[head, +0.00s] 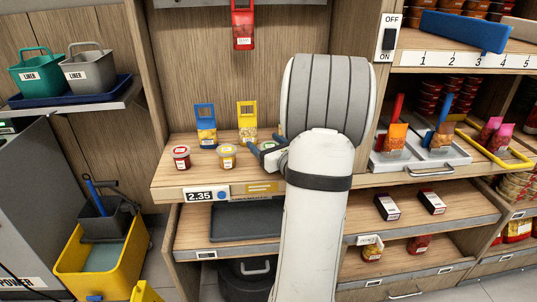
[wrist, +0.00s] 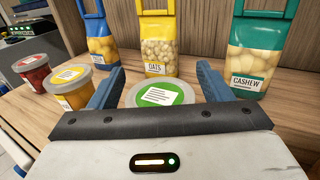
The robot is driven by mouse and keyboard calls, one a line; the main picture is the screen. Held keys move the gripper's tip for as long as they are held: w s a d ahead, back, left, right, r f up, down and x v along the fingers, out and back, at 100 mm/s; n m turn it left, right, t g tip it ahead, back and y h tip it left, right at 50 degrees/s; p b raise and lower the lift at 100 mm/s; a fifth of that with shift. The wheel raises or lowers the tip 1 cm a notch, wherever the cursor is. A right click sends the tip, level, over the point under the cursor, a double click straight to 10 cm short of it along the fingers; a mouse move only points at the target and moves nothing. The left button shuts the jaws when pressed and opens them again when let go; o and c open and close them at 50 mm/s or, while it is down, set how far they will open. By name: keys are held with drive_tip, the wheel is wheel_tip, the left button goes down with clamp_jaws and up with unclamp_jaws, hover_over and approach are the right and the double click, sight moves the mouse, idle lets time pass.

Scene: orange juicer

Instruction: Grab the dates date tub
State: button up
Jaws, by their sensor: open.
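Three small tubs stand on the wooden shelf: one with a red lid (head: 181,157), one with a yellow label (head: 227,156) and one with a green label (head: 267,146). Their small print is not readable, so I cannot tell which holds dates. In the wrist view the green-label tub (wrist: 161,94) lies between my gripper's (wrist: 160,75) blue fingers, its lower part hidden by the gripper body. The yellow-label tub (wrist: 72,90) is just outside the left finger, and the red-lidded tub (wrist: 36,72) is further left. My gripper is open and holds nothing.
Behind the tubs stand a blue bag (wrist: 101,48), a yellow bag marked OATS (wrist: 157,48) and a green bag marked CASHEW (wrist: 247,66). The cashew bag is close to the right finger. A red bag (head: 243,25) hangs above. My arm covers the shelf's right part.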

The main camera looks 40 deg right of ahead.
drive_tip(key=c, duration=0.9)
